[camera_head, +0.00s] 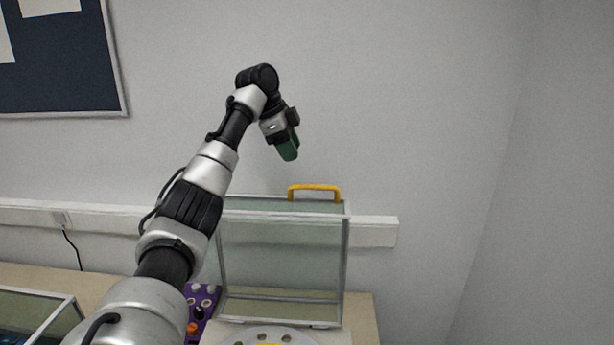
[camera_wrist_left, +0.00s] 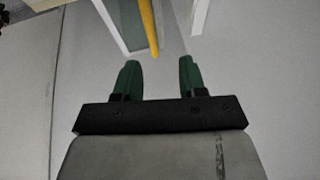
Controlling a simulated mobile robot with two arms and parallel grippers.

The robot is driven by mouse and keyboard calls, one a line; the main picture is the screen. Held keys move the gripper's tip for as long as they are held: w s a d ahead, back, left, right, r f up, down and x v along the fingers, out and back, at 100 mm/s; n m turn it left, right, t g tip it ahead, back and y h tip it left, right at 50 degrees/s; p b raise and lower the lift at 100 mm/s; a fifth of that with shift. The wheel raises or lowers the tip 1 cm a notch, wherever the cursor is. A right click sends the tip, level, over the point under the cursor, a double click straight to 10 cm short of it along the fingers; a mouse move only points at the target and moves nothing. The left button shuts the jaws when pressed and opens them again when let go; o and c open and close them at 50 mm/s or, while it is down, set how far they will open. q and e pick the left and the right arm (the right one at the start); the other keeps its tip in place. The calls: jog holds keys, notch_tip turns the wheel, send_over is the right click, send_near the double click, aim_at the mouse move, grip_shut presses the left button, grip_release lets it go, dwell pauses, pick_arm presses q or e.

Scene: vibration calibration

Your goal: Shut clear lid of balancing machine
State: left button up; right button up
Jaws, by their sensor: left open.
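The clear lid (camera_head: 282,255) of the balancing machine stands raised, a see-through box with a grey frame. A yellow handle (camera_head: 315,188) sits on its top edge. Below the lid is the machine's light top with a round holed disc (camera_head: 263,337), cut off by the lower picture edge. My left gripper (camera_head: 289,155) is above the handle and a little to its left, apart from it, with green fingers. In the left wrist view the two fingers (camera_wrist_left: 156,78) are spread and empty, and the yellow handle (camera_wrist_left: 148,25) shows beyond them. My right gripper is not in view.
A purple tray (camera_head: 201,303) with round pieces lies left of the lid on the wooden bench (camera_head: 365,318). Another glass-topped case (camera_head: 38,318) is at the lower left. A white wall trunking (camera_head: 375,232) runs behind. The wall space right of the lid is free.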

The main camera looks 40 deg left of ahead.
aim_at(308, 186)
pick_arm(q)
jog(key=d+f, duration=0.1)
jog(key=d+f+p, duration=0.1)
jog(key=f, duration=0.1)
jog(key=d+f, duration=0.1)
jog(key=shift+w+d+f+p, duration=0.15)
jog(key=shift+w+p, duration=0.1)
jog(key=shift+p, duration=0.15)
jog(key=f, duration=0.1)
jog(key=w+f, duration=0.1)
jog(key=f, duration=0.1)
jog(key=shift+w+a+p, duration=0.25)
jog(key=shift+w+p, duration=0.15)
jog(key=shift+w+d+f, duration=0.15)
jog(key=shift+f, duration=0.4)
jog(key=shift+d, duration=0.25)
jog(key=shift+c, duration=0.6)
jog(key=c, duration=0.5)
grip_shut()
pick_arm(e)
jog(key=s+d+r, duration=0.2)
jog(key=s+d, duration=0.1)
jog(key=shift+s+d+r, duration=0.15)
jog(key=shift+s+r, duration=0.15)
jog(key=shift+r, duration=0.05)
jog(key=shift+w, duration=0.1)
